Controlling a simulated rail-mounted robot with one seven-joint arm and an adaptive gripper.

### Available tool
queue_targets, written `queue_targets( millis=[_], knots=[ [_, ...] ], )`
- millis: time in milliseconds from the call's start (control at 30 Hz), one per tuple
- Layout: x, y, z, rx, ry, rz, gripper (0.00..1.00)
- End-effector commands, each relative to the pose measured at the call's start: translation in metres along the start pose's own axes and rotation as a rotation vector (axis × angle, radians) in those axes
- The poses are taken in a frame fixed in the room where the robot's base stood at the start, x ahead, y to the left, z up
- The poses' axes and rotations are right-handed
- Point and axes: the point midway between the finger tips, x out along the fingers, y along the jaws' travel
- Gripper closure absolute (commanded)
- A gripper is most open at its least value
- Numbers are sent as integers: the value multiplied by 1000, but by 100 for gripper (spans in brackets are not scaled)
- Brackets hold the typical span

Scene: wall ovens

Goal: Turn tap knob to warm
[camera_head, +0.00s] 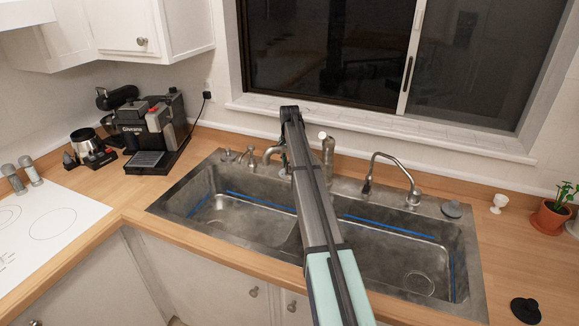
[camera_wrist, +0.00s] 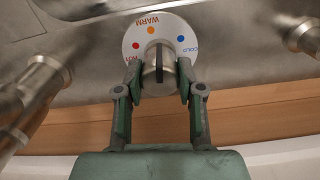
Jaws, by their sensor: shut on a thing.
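The tap knob (camera_wrist: 158,78) is a metal cylinder with a dark line across its top, in the upper middle of the wrist view. It stands on a round white dial (camera_wrist: 167,22) with a red HOT dot at left, an orange WARM dot at top and a blue COLD dot at right. The dark line points up, close to the orange dot and slightly right of it. My gripper (camera_wrist: 161,76) is shut on the knob, one finger on each side. In the head view my arm hides the knob and most of the gripper.
A metal double sink (camera_head: 240,212) is set in the wooden counter. A curved tap (camera_head: 395,160) stands right of my arm, and a short spout (camera_head: 270,153) left of it. Metal fittings show on both sides in the wrist view. A coffee machine (camera_head: 155,130) stands at left.

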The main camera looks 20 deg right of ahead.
Motion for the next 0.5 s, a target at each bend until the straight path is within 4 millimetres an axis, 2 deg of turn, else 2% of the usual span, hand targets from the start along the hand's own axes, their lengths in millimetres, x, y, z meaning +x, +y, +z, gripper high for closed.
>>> queue_targets(
  millis=[200,500],
  knots=[
    [2,1,1,-155,-1,2,97],
    [2,1,1,-274,-2,2,97]
  ],
)
